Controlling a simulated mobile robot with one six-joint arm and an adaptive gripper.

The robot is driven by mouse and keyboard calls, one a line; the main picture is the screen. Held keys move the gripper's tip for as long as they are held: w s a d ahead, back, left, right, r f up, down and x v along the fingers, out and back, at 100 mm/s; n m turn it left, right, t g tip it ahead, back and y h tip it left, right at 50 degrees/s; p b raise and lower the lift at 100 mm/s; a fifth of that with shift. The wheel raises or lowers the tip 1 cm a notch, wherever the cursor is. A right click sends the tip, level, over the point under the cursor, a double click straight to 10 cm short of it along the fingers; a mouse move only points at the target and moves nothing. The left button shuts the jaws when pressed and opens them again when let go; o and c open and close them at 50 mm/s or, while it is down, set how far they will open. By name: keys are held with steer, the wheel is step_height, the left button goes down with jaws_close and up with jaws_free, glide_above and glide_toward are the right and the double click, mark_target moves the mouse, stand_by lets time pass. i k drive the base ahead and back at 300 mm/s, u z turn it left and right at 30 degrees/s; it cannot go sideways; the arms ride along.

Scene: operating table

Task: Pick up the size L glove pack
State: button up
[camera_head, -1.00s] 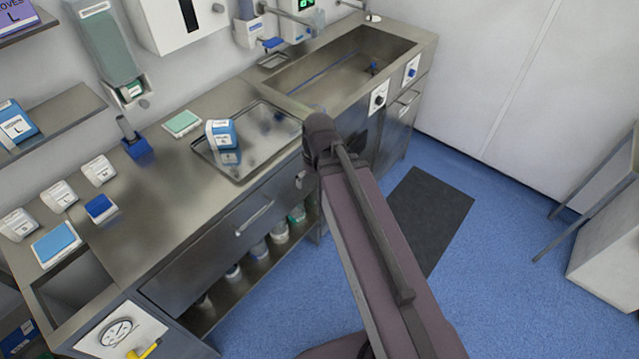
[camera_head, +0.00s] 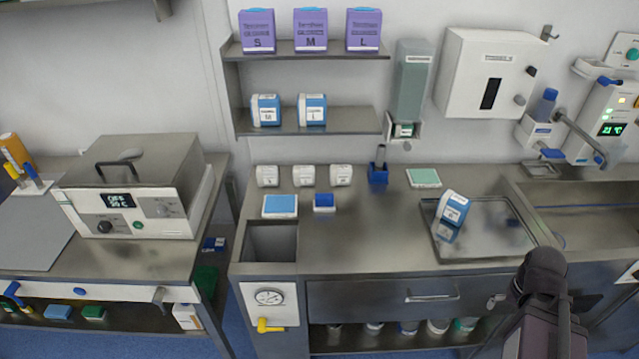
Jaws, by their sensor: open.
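A blue-and-white pack marked L (camera_head: 312,110) stands on the lower wall shelf (camera_head: 355,122). A similar pack marked M (camera_head: 265,110) stands just left of it. On the upper shelf stand purple boxes marked S (camera_head: 257,31), M (camera_head: 310,31) and L (camera_head: 363,31). Another blue-and-white pack (camera_head: 453,208) sits tilted in the metal tray (camera_head: 505,252) on the counter; its label is too small to read. My arm shows at the lower right, in front of the counter. My gripper is not in view.
Three white containers (camera_head: 304,176), a blue pad (camera_head: 280,205) and a small blue box (camera_head: 324,202) are on the counter below the shelves. A green-grey dispenser (camera_head: 411,80) hangs right of the shelves. A steriliser-like device (camera_head: 135,185) stands at the left.

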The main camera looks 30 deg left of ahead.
mark_target(302, 174)
steer(key=u, duration=1.3)
steer(key=k, duration=1.35)
steer(key=u, duration=0.55)
steer(key=i, duration=1.05)
steer(key=u, duration=0.25)
